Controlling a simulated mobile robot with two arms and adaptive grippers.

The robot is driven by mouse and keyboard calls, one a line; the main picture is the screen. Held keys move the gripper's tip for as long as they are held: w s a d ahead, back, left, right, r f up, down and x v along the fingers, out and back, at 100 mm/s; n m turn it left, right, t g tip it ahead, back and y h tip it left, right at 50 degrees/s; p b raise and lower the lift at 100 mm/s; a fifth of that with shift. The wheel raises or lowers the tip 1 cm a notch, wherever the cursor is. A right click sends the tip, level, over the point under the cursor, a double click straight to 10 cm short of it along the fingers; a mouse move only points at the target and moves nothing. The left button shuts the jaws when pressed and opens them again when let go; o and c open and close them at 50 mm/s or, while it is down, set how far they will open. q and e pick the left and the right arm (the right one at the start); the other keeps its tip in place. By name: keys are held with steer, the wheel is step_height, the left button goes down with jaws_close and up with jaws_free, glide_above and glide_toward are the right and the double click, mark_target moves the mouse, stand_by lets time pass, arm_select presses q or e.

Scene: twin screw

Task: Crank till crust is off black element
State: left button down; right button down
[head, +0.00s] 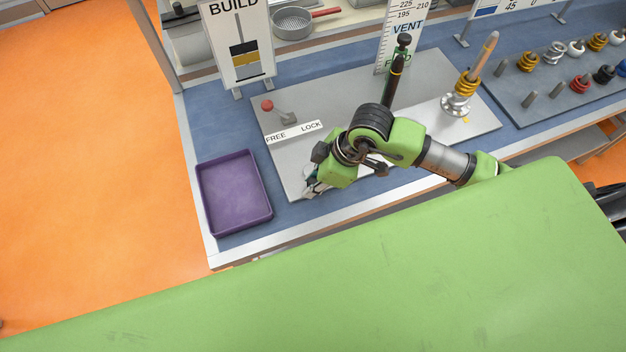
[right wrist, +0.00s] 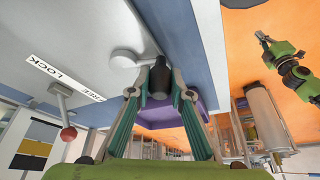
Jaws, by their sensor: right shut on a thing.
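My right gripper (head: 311,184) is at the front left of the grey plate (head: 290,155). In the right wrist view its fingers (right wrist: 160,88) are closed around a dark upright handle (right wrist: 158,72), which sits at the end of a pale crank arm (right wrist: 125,58). In the head view the gripper mostly hides the crank.
A red-knobbed lever (head: 268,105) stands by a FREE/LOCK label (head: 292,132). A purple tray (head: 235,193) lies left of the plate. A BUILD sign (head: 240,45) stands behind. More rings lie on a rack (head: 512,100) at right.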

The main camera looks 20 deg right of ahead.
steer(key=c, duration=1.8)
jaws_free()
steer(key=shift+c, duration=0.2)
steer(key=v, duration=1.2)
